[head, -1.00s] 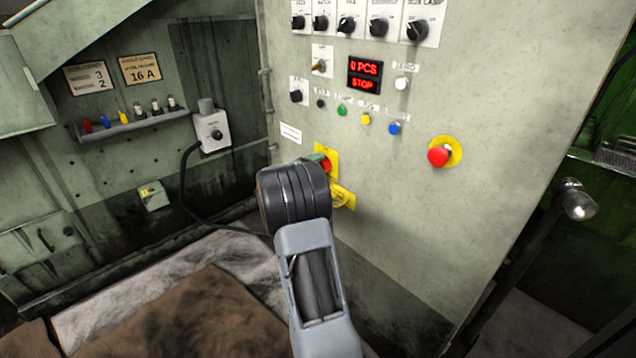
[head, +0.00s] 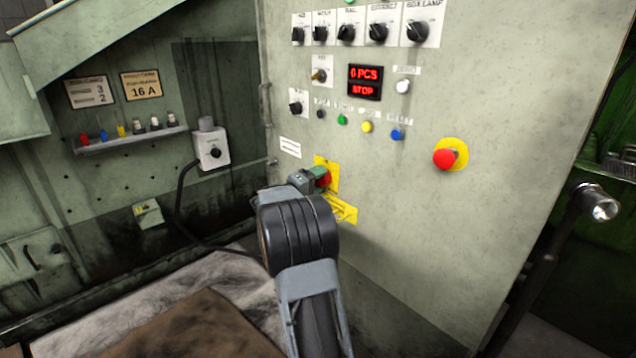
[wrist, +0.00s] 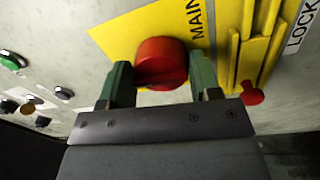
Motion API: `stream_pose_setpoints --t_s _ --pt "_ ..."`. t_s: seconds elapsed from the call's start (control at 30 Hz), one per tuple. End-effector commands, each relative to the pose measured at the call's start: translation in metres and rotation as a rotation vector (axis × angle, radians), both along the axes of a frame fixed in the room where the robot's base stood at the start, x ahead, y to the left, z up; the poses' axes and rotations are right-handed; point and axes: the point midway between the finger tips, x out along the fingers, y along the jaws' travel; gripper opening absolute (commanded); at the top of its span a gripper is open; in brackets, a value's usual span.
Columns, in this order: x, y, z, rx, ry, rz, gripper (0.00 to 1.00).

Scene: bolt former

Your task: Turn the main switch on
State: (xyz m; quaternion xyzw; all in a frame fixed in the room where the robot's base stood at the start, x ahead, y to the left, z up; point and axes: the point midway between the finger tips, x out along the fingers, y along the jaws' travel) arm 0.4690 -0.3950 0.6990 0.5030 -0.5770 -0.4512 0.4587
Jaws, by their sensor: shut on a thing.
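The main switch is a red rotary knob (wrist: 162,62) on a yellow plate (wrist: 125,38) marked "MAIN" in the wrist view. In the head view the knob (head: 322,176) shows low on the left side of the grey panel, partly hidden by my gripper. My gripper (wrist: 160,82) has its two green fingers on either side of the knob, shut on it. In the head view my gripper (head: 314,174) reaches the panel from the left front. The knob's pointer mark cannot be made out.
A yellow lockout piece with a red knob (wrist: 251,93) sits right beside the switch in the wrist view. The panel holds a red emergency stop (head: 444,158), several buttons and dials, and a display (head: 364,82) reading "0 PCS" and "STOP". A handle bar (head: 560,235) stands at the right.

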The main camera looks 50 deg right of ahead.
Motion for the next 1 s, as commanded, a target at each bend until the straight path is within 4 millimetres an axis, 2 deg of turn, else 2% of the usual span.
stream_pose_setpoints --t_s 0.13,0.17,0.37,0.63,0.73,0.87,1.0 --pt "-0.001 0.0 -0.004 0.008 0.003 -0.002 0.34" --pt "-0.001 0.0 -0.004 0.007 0.003 -0.002 0.6" --pt "0.0 0.0 -0.003 0.004 0.003 -0.001 0.79" --pt "0.001 0.002 -0.001 0.002 0.002 0.001 0.81" --pt "0.002 0.009 0.0 0.002 0.002 0.004 0.81" --pt "0.003 0.029 -0.001 0.003 0.003 0.005 0.81" --pt "0.005 0.059 -0.002 0.003 0.004 0.005 0.81"
